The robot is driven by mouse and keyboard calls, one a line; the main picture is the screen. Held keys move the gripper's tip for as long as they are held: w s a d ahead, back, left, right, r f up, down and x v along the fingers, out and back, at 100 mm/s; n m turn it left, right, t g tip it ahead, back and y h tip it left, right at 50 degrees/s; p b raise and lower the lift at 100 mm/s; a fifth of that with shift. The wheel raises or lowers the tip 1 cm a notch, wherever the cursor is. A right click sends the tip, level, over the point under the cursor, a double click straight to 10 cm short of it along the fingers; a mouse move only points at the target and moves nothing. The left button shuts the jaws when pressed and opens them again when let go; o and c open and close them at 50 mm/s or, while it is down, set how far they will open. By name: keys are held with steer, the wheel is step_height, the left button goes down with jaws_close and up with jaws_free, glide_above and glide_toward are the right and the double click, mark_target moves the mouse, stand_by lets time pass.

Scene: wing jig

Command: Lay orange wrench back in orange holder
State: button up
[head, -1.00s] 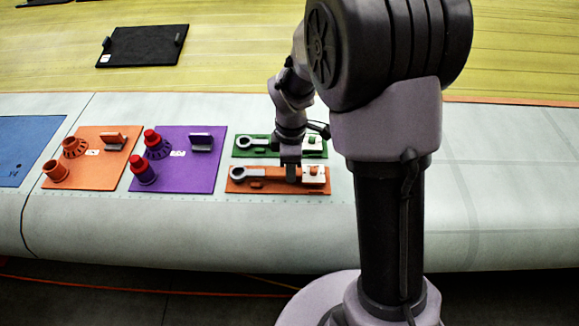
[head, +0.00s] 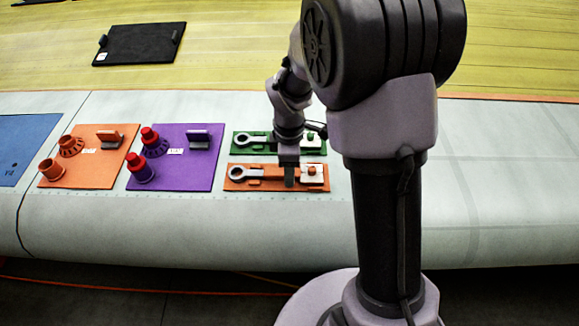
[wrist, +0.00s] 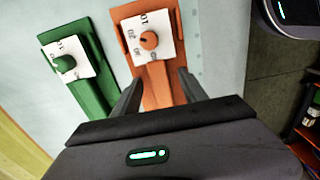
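The orange wrench (head: 262,172) lies along the orange holder (head: 237,186), its grey ring end at the left in the head view. My gripper (head: 289,184) is down at the handle, just left of the white dial card. In the wrist view the wrench handle (wrist: 156,85) runs between the two fingers of my gripper (wrist: 160,78). The fingers stand apart, one on each side, with a gap showing. The card with the orange knob is beyond the fingertips on the orange holder (wrist: 121,15). The wrench's underside is hidden.
A green holder (head: 240,152) with a similar wrench lies close behind the orange one. Purple (head: 205,180) and orange (head: 95,180) boards with cups stand to the left. The pale wing surface (head: 250,225) in front is clear.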

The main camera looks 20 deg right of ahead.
step_height(320, 180, up, 18)
steer(key=p, duration=0.4)
steer(key=shift+f, duration=0.25)
steer(key=shift+f, duration=0.1)
steer(key=s+a+f+m+t+y+b, duration=0.1)
steer(key=s+a+f+m+t+b, duration=0.1)
steer(key=s+f+m+b, duration=0.4)
steer(key=s+a+f+m+t+y+b, duration=0.1)
steer(key=s+f+m+b, duration=0.4)
steer(key=s+m+b, duration=0.7)
steer(key=s+a+t+b, duration=0.1)
steer(key=t, duration=0.1)
steer(key=shift+a+f+m+t, duration=0.2)
steer(key=shift+f+m+t, duration=0.1)
steer(key=shift+f+t, duration=0.1)
